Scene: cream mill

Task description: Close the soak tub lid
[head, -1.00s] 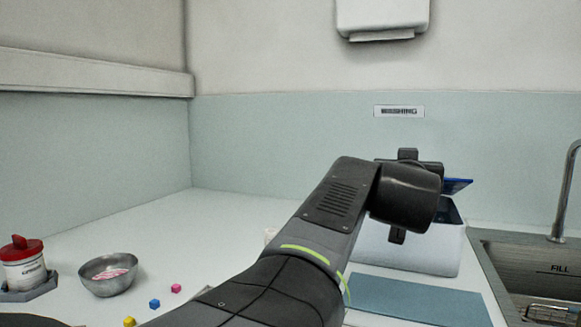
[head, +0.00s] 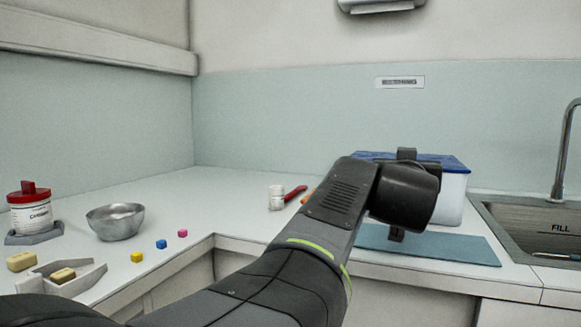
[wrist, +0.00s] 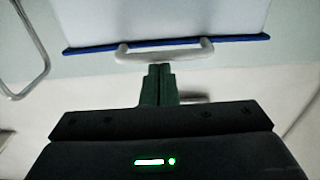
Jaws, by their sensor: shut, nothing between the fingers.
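The soak tub (head: 452,200) is a white box at the right of the counter, partly hidden behind my arm. Its blue lid (head: 452,163) lies about flat over the top; I cannot tell whether it is fully seated. In the wrist view the lid's blue edge (wrist: 235,38) runs straight along the pale tub wall (wrist: 160,18), with a white bar handle (wrist: 190,52) at that edge. My gripper (wrist: 160,70) is shut and empty, its fingertips close to the handle; touching or not is unclear. In the head view my wrist hides the fingers.
A blue-grey mat (head: 450,247) lies before the tub, with a sink (head: 520,225) and tap (head: 562,165) to the right.

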